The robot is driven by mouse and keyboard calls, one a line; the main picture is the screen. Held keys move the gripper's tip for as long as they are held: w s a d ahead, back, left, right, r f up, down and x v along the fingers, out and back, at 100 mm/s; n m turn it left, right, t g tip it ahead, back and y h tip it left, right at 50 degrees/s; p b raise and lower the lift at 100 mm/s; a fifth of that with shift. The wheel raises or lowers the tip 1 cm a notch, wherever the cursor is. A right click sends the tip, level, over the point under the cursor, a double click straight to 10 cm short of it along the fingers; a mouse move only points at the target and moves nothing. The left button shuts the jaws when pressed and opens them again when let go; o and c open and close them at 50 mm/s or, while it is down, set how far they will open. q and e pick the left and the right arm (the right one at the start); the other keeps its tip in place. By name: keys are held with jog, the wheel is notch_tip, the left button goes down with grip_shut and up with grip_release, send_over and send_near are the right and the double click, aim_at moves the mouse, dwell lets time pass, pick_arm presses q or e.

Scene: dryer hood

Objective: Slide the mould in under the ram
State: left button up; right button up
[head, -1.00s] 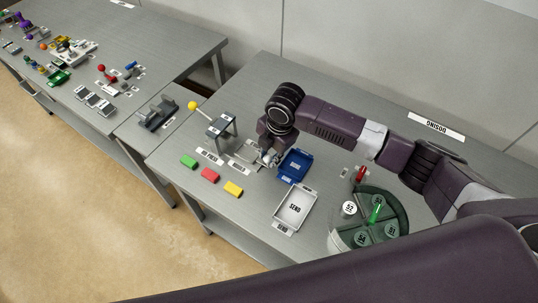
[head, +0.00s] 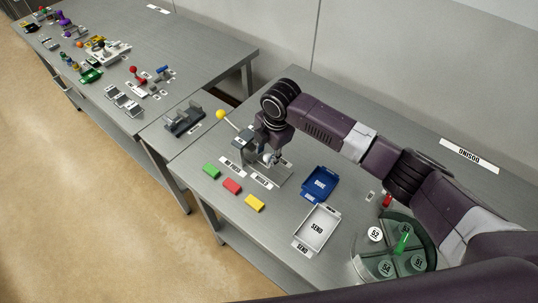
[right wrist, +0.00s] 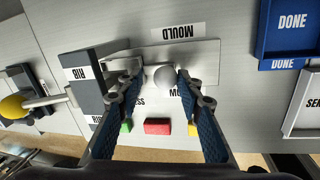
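The press (head: 243,139) is a grey block with a yellow-knobbed lever; its side reads RIB in the right wrist view (right wrist: 82,72). The ram itself is hidden. The mould, a pale plate (right wrist: 205,52) with a round white knob (right wrist: 165,78), lies beside the press on the right in the head view, partly covered by my gripper. My right gripper (head: 270,160) is over the plate. In the right wrist view its fingers (right wrist: 160,80) are apart, with the knob between them, nearer the right finger. Contact with the knob cannot be told. My left gripper is not in view.
A blue DONE tray (head: 319,184) and a white SEND tray (head: 317,229) stand to the right. Green (head: 211,170), red (head: 232,186) and yellow (head: 255,203) blocks lie in front. A round dosing carousel (head: 419,262) is farther right. A grey fixture (head: 184,121) stands left.

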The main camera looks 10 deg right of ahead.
jog(key=shift+o, duration=0.4)
jog(key=shift+d, duration=0.1)
jog(key=v, duration=1.2)
jog(key=shift+a, duration=0.25)
jog(key=shift+w, duration=0.1)
